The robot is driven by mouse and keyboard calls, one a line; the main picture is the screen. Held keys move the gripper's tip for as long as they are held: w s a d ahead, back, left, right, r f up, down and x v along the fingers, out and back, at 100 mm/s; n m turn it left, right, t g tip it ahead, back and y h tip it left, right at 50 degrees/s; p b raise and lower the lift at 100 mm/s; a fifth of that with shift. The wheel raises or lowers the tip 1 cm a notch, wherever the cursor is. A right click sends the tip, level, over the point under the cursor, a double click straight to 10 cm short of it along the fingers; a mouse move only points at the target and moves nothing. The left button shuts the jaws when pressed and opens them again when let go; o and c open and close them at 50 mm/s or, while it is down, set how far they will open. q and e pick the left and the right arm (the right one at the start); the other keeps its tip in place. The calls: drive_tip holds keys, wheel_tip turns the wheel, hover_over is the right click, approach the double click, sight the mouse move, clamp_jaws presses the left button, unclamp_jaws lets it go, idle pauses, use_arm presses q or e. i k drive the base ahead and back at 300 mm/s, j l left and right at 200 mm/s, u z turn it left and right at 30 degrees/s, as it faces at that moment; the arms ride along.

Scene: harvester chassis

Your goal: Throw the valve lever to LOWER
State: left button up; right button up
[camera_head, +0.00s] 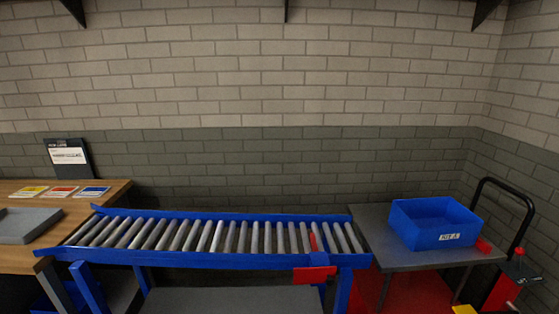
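No thing in view is clearly readable as the valve lever, and I can make out no LOWER marking. At the lower right, a black looped handle (527,215) rises beside a grey-topped table (374,230). A small red piece (519,251) sits low on the handle. A dark fitting with a thin, pale rod-like part (526,280) is just below it, too small to tell what it is. Neither of my grippers is in view.
A blue bin (435,223) stands on the grey-topped table. A blue-framed roller conveyor (208,260) runs left to a wooden bench (90,192) with a grey tray (26,226) and coloured cards. A red plate (314,274) hangs at the conveyor's right end.

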sight(519, 252)
drive_tip(key=z, duration=1.75)
drive_tip(key=i+j+z, duration=0.1)
drive_tip(key=i+z, duration=0.25)
drive_tip(key=i+j+z, duration=0.55)
drive_tip(key=z, duration=0.15)
drive_tip(key=i, duration=0.15)
